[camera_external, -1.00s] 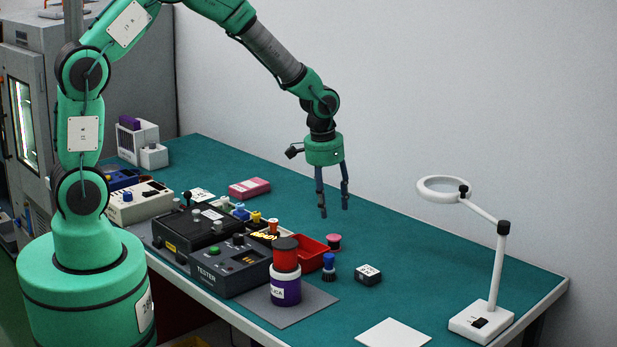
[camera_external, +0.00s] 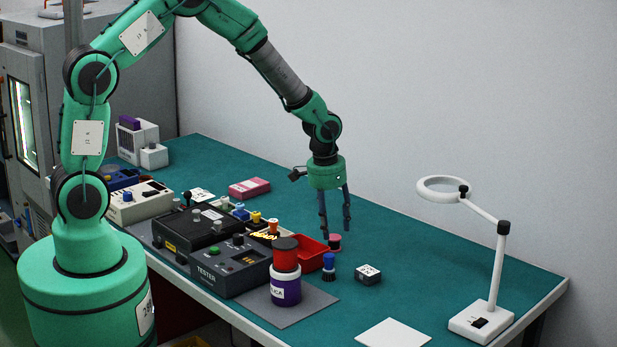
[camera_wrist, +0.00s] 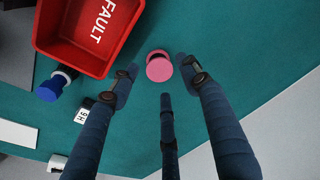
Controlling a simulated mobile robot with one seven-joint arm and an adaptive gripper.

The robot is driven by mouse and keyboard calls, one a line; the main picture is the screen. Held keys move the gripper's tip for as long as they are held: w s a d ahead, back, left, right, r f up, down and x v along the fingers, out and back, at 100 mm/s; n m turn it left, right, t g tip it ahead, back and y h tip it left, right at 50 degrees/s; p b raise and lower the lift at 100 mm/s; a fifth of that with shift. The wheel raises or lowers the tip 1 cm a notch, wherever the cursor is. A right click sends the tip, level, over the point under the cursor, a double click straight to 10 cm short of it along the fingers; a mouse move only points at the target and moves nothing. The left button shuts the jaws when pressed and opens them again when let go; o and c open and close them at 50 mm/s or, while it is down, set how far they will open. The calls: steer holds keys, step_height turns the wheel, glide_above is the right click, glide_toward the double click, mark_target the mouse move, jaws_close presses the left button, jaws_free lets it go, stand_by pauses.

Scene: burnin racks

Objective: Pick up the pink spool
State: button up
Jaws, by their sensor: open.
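The pink spool (camera_wrist: 159,67) stands on the teal bench top beside the red bin in the wrist view. Nothing is held. From the outside view I cannot tell the exact height of the tips above the spool.
The red bin (camera_wrist: 115,60) marked FAULT is close beside the spool. A blue-capped item (camera_external: 328,262), a small labelled box (camera_external: 368,274) and a red-and-purple stack (camera_external: 285,272) stand nearby. A magnifier lamp (camera_external: 497,270) stands at right. The bench (camera_external: 440,270) between is mostly clear.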

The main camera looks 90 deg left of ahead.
mark_target(334, 237)
steer(key=shift+w+a+f+b, duration=0.1)
steer(key=shift+w+f+b, duration=0.1)
steer(key=shift+f, duration=1)
steer(key=shift+w+f+b, duration=0.1)
steer(key=shift+f+b, duration=0.1)
steer(key=shift+f, duration=0.95)
steer(key=c, duration=0.9)
